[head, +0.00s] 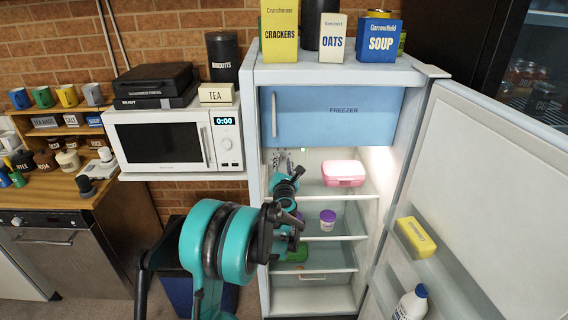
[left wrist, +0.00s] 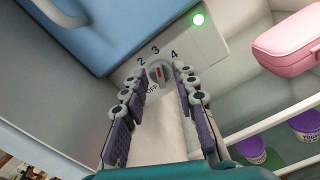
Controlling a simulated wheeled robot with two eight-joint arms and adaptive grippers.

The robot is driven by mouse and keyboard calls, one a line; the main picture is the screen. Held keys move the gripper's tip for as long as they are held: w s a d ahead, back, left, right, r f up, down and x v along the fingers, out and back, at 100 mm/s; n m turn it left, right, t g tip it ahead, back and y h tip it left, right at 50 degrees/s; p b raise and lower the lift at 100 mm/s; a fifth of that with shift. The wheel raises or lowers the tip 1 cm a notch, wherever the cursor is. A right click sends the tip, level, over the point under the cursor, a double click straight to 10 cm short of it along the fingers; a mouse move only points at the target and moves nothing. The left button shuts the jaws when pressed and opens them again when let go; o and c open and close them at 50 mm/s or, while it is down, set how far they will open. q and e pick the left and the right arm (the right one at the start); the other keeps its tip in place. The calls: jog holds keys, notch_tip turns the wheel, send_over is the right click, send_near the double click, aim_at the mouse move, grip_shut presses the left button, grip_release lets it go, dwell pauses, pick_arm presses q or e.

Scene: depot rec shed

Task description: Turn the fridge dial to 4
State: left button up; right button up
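The fridge dial (left wrist: 160,73) is a small round grey knob with a red mark, on a pale panel under the freezer door. The red mark seems to point near the 3. My left gripper (left wrist: 157,84) is open, its two purple-padded fingers on either side of the dial with small gaps showing; contact is not visible. In the head view my left gripper (head: 284,168) reaches into the open fridge (head: 259,110) at its upper left. My right gripper is not in view.
A green light (left wrist: 198,19) glows beside the dial. The blue freezer door (head: 335,130) is closed just above. A pink box (head: 343,175) sits on the shelf to the right, with a purple-lidded tub (head: 328,216) below. The fridge door (head: 470,190) stands open at right.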

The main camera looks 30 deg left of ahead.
pick_arm(q)
jog(key=shift+w+a, duration=0.3)
jog(key=shift+w, duration=0.15)
jog(key=shift+r, duration=0.1)
grip_shut()
jog(key=shift+m, duration=0.4)
jog(key=m, duration=0.4)
jog(key=shift+d+f, duration=0.15)
jog(key=shift+f, duration=0.05)
jog(key=shift+w+d+f+m+b, duration=0.1)
jog(key=shift+m+b, duration=0.1)
jog(key=shift+m, duration=1.05)
jog(key=shift+f+m+b, duration=0.1)
jog(key=shift+m+b, duration=0.1)
jog(key=shift+m, duration=1.05)
grip_release()
